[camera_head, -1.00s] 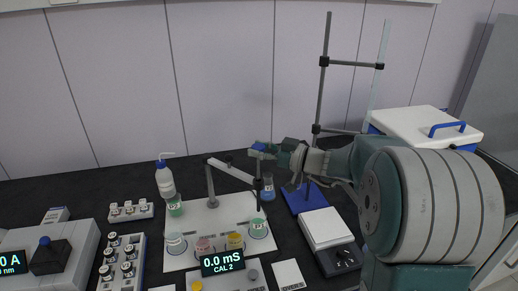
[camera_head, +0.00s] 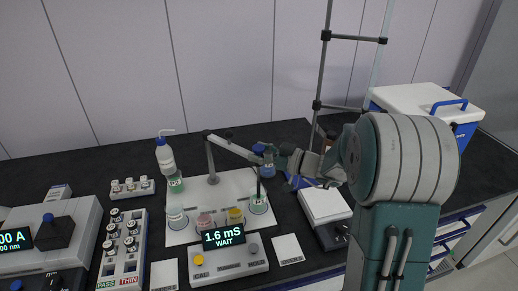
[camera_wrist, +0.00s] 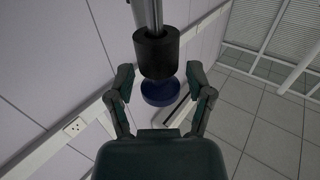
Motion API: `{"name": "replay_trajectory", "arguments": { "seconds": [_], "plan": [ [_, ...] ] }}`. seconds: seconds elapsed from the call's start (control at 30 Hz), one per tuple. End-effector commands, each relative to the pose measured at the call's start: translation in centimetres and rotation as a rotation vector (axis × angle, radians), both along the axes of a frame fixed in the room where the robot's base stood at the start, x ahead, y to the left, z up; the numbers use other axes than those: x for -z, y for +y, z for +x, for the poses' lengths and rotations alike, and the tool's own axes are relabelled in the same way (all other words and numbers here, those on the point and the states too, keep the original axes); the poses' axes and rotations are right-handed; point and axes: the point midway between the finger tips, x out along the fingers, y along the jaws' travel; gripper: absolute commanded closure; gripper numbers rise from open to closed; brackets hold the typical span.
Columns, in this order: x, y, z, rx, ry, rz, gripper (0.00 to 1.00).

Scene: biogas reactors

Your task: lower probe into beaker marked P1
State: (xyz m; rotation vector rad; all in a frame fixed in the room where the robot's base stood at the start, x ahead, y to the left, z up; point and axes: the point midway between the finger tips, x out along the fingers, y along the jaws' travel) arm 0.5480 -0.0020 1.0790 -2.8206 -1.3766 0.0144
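The probe (camera_head: 258,182) is a thin dark rod hanging from the end of a jointed holder arm (camera_head: 232,147). Its lower end is at the right-hand clear beaker (camera_head: 258,204) and appears to be inside it. Beaker labels are too small to read, so I cannot tell which is P1. My gripper (camera_head: 274,160) is at the holder arm's outer end, above that beaker. In the wrist view my gripper's fingers (camera_wrist: 160,84) are apart, with a blue round cap (camera_wrist: 160,92) between them and gaps visible either side. A black collar (camera_wrist: 156,52) on a grey rod stands beyond.
The meter (camera_head: 225,246) reads 1.6 mS WAIT. Red (camera_head: 205,221) and yellow (camera_head: 235,216) vessels, a left beaker (camera_head: 176,218) and a wash bottle (camera_head: 166,158) stand nearby. A tall stand (camera_head: 322,75) and scale (camera_head: 325,206) are right.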

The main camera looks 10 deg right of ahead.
Motion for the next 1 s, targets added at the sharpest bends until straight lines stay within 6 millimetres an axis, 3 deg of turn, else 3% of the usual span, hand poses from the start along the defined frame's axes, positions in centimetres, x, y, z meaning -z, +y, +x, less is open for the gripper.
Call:
{"name": "replay_trajectory", "arguments": {
  "seconds": [0.47,1.0],
  "plan": [
    [-0.3,-0.5,-0.3,0.002,-0.007,0.001,0.17],
    [-0.2,-8.4,-6.3,0.004,-0.006,0.001,0.17]
  ]
}}
